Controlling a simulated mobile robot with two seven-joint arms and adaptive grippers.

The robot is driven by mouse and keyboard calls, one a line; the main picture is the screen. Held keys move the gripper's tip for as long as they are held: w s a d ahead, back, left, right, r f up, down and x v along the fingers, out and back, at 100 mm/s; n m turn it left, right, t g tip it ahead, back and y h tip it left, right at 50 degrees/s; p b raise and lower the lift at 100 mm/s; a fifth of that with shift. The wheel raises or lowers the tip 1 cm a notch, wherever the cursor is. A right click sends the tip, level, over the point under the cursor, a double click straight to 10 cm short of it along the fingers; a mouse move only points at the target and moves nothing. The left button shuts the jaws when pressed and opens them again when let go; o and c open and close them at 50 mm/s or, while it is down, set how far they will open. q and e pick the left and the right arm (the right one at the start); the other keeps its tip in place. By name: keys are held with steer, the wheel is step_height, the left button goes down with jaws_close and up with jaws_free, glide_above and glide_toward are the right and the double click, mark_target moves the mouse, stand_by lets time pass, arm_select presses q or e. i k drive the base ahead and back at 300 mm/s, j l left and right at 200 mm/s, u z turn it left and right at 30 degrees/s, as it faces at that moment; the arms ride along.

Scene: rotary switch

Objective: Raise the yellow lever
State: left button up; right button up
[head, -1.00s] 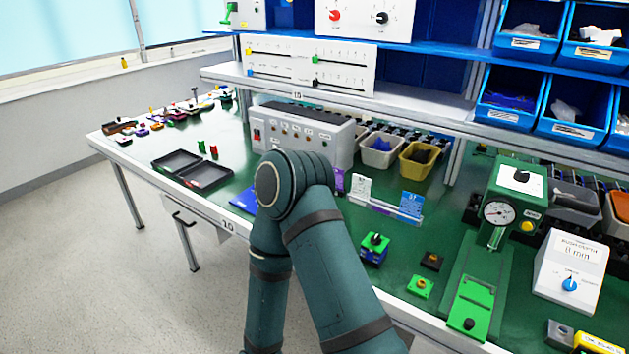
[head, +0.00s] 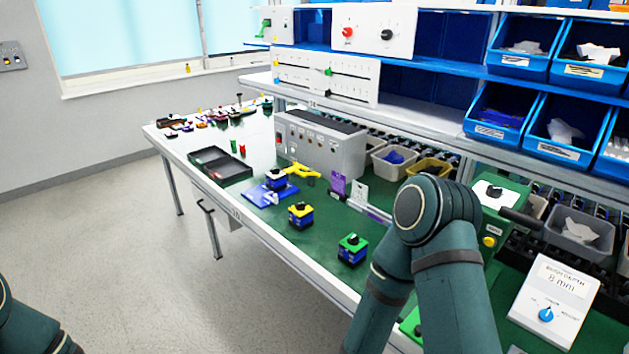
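A small grey wall plate (head: 11,57) is on the wall at the far left, with what look like small yellow levers (head: 9,61); they are too small to tell their position. A white slider panel on the shelf (head: 352,85) has a yellow knob at its left end, also small. A yellow handle-like part (head: 302,171) lies on the bench beside a blue base. I cannot tell which of these is the yellow lever. My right arm stands at the lower right and a piece of my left arm shows at the lower left. Neither gripper is in view.
Blue bins (head: 502,112) and a green press (head: 490,196) stand at the right. The floor (head: 120,235) left of the bench is clear.

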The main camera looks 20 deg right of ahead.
mark_target(295, 168)
steer(key=k+l+z, duration=0.1)
steer(key=l, duration=0.3)
steer(key=k+l+z, duration=0.1)
steer(key=k+l, duration=0.15)
steer(key=l, duration=0.15)
steer(key=i+j+z, duration=0.15)
steer(key=z, duration=0.25)
steer(key=i+j+z, duration=0.15)
steer(key=j+z, duration=0.15)
steer(key=z, duration=0.15)
steer(key=i+j+z, duration=0.15)
steer(key=j, duration=0.3)
steer(key=i+j+z, duration=0.2)
steer(key=j, duration=0.25)
steer(key=i+j, duration=0.1)
steer(key=j, duration=0.55)
steer(key=i+j+z, duration=0.1)
steer(key=j, duration=1.15)
steer(key=i+z, duration=0.05)
